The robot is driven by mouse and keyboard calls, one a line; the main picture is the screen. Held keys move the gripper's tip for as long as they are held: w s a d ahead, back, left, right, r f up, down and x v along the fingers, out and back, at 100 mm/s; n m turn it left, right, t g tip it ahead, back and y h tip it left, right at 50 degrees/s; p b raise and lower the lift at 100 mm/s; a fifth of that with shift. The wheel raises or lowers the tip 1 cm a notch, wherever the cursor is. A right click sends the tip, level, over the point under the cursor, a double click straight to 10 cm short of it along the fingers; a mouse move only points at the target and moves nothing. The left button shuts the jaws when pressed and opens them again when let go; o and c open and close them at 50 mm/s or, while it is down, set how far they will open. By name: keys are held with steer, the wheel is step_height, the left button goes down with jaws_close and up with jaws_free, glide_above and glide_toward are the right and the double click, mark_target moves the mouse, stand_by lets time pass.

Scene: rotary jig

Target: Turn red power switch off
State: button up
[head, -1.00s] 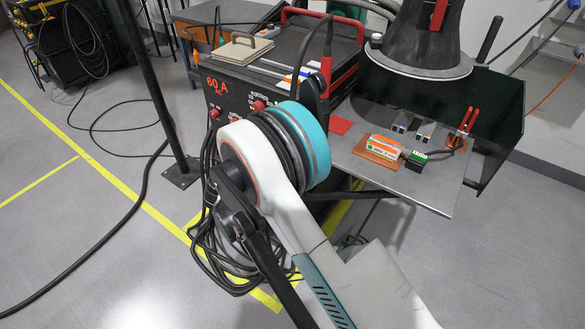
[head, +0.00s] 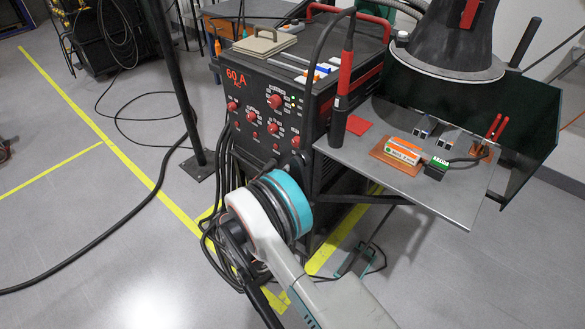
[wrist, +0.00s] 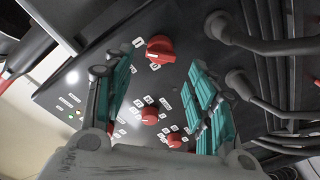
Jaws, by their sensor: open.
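Several red knobs sit on the black front panel (head: 262,122) of the power unit. In the wrist view the largest red rotary knob (wrist: 160,48) has a raised grip and lies near the fingertips, most like a switch. Two smaller red knobs (wrist: 149,116) (wrist: 174,140) lie closer to the palm. The labels are too small to read, so I cannot confirm which is the power switch. My gripper (wrist: 158,64) is open, its teal fingers spread to either side of the knobs, with nothing held. In the head view it is hidden behind my arm.
Thick black cables (wrist: 262,45) plug into the panel on the right of the wrist view. A metal shelf (head: 350,160) with a torch (head: 345,80) juts out right of the unit. A black post (head: 182,90) stands to the left, with cables along the floor.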

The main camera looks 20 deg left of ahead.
mark_target(292, 165)
steer(key=b+x, duration=0.1)
steer(key=x, duration=0.6)
steer(key=shift+b, duration=0.35)
steer(key=c, duration=1)
